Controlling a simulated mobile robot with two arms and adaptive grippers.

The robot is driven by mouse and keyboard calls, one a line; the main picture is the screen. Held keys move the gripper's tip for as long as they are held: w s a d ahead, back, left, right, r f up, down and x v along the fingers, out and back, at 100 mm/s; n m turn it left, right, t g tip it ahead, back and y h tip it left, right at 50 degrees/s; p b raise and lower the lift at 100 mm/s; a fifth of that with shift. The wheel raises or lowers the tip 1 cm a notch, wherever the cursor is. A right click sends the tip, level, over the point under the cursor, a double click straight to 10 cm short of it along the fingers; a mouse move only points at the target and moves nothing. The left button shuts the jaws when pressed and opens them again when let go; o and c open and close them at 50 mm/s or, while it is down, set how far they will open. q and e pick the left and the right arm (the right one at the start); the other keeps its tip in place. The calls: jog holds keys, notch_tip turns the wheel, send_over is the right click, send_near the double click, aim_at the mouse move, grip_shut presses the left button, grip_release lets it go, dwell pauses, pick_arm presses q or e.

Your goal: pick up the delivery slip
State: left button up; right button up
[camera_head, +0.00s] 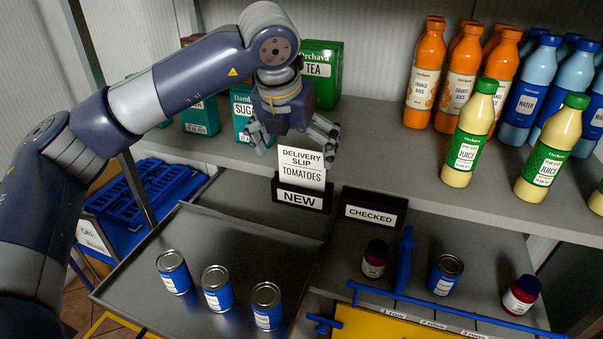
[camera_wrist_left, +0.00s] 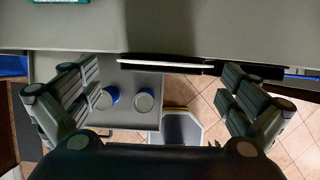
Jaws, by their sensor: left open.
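The delivery slip (camera_head: 302,168) is a white card reading "DELIVERY SLIP TOMATOES". It stands upright in a black holder labelled "NEW" (camera_head: 300,198) at the shelf's front edge. My left gripper (camera_head: 294,139) is open just above and behind the slip in the head view, with its fingers spread apart. In the left wrist view the slip (camera_wrist_left: 165,64) shows edge-on as a thin white strip, between the sides of the open left gripper (camera_wrist_left: 160,92) and slightly beyond the fingertips. Nothing is between the fingers. My right gripper is not in view.
A black "CHECKED" holder (camera_head: 372,212) stands to the right, with no slip visible in it. Below, a grey tray (camera_head: 150,240) holds three blue cans, with jars and a can (camera_head: 445,275) to the right.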

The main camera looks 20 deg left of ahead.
aim_at(301, 162)
pick_arm(q)
jog(key=p+x, duration=0.1)
jog(key=x, duration=0.1)
jog(key=p+x, duration=0.2)
jog(key=shift+w+d, duration=0.1)
jog(key=shift+d, duration=0.1)
jog(key=shift+w+f, duration=0.1)
jog(key=shift+f, duration=0.35)
jog(key=shift+c, duration=0.2)
jog(key=c, duration=0.6)
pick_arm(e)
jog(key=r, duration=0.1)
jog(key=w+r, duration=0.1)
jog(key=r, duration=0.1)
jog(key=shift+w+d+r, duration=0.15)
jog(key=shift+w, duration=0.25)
